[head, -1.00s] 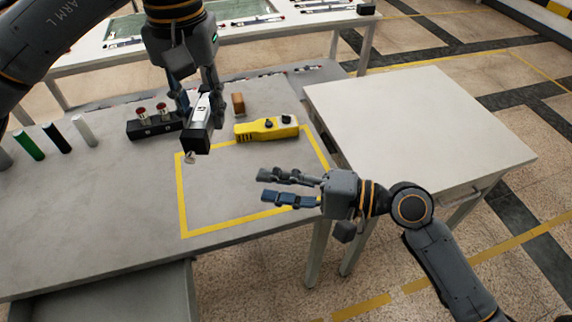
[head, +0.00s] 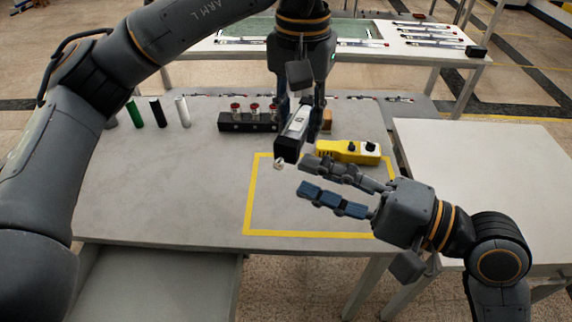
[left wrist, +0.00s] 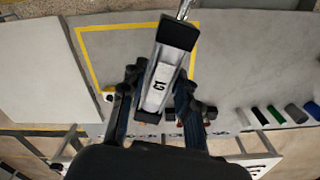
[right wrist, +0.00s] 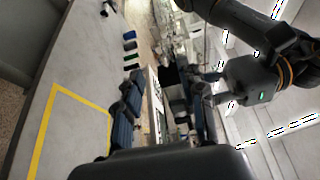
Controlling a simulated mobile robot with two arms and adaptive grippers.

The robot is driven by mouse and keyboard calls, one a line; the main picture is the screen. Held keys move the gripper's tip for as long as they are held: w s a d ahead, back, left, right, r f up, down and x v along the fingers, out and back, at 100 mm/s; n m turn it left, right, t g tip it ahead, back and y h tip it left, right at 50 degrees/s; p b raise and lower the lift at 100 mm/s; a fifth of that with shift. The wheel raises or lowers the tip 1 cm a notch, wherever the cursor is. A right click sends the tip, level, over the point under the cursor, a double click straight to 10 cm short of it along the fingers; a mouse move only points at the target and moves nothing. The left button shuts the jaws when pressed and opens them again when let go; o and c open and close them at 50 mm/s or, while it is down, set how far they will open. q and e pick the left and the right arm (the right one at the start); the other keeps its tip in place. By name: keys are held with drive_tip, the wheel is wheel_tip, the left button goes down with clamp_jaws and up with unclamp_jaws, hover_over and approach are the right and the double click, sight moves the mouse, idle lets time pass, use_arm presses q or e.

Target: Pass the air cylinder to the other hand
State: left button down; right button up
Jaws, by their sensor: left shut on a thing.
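The air cylinder (head: 296,127) is a silver body with black end caps and a short metal rod at its near end. My left gripper (head: 304,112) is shut on it from above and holds it over the table, its rod end tilted toward the front. In the left wrist view the cylinder (left wrist: 163,82) lies between the two fingers, with the rod pointing away. My right gripper (head: 328,188) is open and empty, its fingers pointing left, just below and right of the cylinder's rod end. In the right wrist view its fingers (right wrist: 165,115) stand apart.
A black valve block with red knobs (head: 248,122) and green, black and white cylinders (head: 157,112) stand farther back. A pale side table (head: 480,170) is at right, clear.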

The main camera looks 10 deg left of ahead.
sight(283, 168)
drive_tip(key=shift+x, duration=2.75)
drive_tip(key=shift+d, duration=0.1)
drive_tip(key=c, duration=0.8)
drive_tip(key=shift+f, duration=0.1)
clamp_jaws()
use_arm(q)
drive_tip(key=c, duration=0.9)
unclamp_jaws()
